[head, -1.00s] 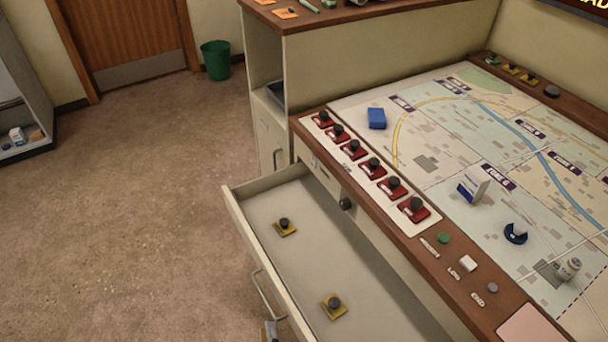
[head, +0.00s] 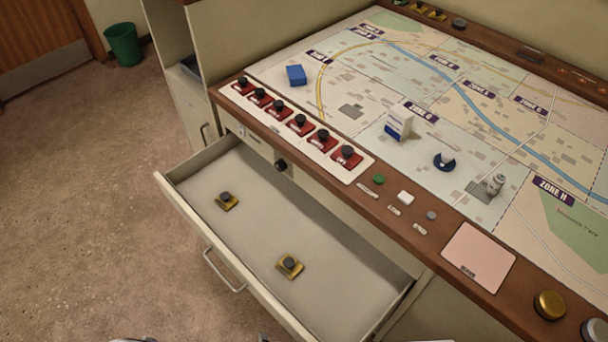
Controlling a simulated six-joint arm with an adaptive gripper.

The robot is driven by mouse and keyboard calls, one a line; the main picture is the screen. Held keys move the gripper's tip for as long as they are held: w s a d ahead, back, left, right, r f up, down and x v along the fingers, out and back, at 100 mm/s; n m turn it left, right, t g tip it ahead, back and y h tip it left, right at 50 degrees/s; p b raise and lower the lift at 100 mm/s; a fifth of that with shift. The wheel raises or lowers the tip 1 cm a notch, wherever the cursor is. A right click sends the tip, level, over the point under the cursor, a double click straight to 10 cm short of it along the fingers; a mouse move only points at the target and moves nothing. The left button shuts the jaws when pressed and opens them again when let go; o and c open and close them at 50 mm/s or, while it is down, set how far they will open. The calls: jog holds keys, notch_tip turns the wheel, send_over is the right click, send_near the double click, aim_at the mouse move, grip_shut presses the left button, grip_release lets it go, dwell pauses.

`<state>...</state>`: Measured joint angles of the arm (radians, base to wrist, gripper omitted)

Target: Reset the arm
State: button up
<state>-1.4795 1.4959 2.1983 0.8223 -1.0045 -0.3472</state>
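The dispatch console (head: 455,225) has a map top with zone labels and a brown wooden edge. A white strip on its near left part holds several red pieces with black knobs (head: 301,124). Below it a drawer (head: 250,190) stands open, with two yellow pieces with dark knobs inside, one toward the back left (head: 226,201) and one nearer (head: 290,266). On the map are a blue block (head: 296,75), a white and blue box (head: 398,124), a dark blue round piece (head: 444,161) and a grey model (head: 494,184).
The open drawer juts out over the carpet on the left. Green, white and grey buttons (head: 378,179), a pink pad (head: 478,257) and a gold button (head: 549,305) line the console's front edge. A green bin (head: 123,44) stands by the door. The carpet on the left is clear.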

jog(key=s+a+r+m+g+h, duration=0.2)
jog(key=s+r+m+g, duration=0.1)
jog(key=s+r+g, duration=0.4)
jog(key=w+d+r+m+g, duration=0.1)
jog(key=w+d+r, duration=0.15)
jog(key=r, duration=0.75)
jog(key=w+d+r+m+g, duration=0.1)
jog(key=w+r, duration=0.2)
jog(key=r, duration=0.7)
jog(key=w+d+r+m+t, duration=0.2)
jog(key=d+r+m+t, duration=0.1)
jog(key=d+r, duration=1)
jog(key=w+d+r+m+t, duration=0.2)
jog(key=d+r+m, duration=0.3)
jog(key=d+r, duration=0.9)
notch_tip(320, 180, up, 4)
jog(key=shift+w+d+f+m+t, duration=0.3)
jog(key=shift+m+t, duration=0.1)
jog(key=shift+t, duration=0.4)
